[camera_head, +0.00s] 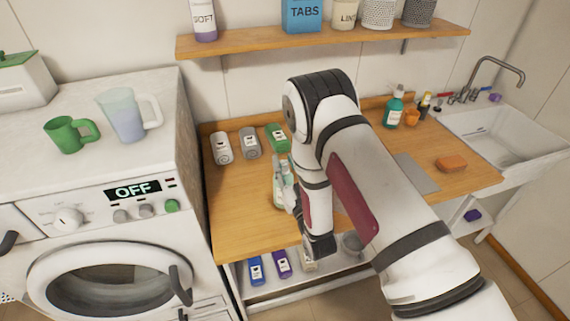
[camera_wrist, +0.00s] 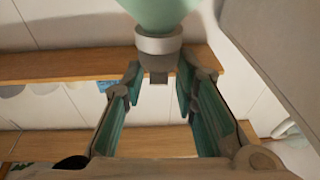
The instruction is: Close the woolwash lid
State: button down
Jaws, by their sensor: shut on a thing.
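The woolwash bottle (camera_head: 279,186) is pale green and stands on the wooden counter, partly hidden behind my gripper and arm. In the wrist view its pale green body (camera_wrist: 160,12) fills the top edge, with a grey lid (camera_wrist: 158,45) and a small grey block below it. My gripper (camera_head: 290,194) is at the bottle's near side. In the wrist view my gripper (camera_wrist: 160,75) has its two fingers on either side of the grey lid and is shut on it. The exact contact and the lid's hinge are hard to see.
A shelf (camera_head: 330,40) hangs above. The washing machine (camera_head: 110,250) borders the left.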

jog(key=shift+s+f, duration=0.1)
jog(key=shift+f, duration=0.15)
jog(key=c, duration=1.2)
grip_release()
jog(key=shift+r, duration=0.1)
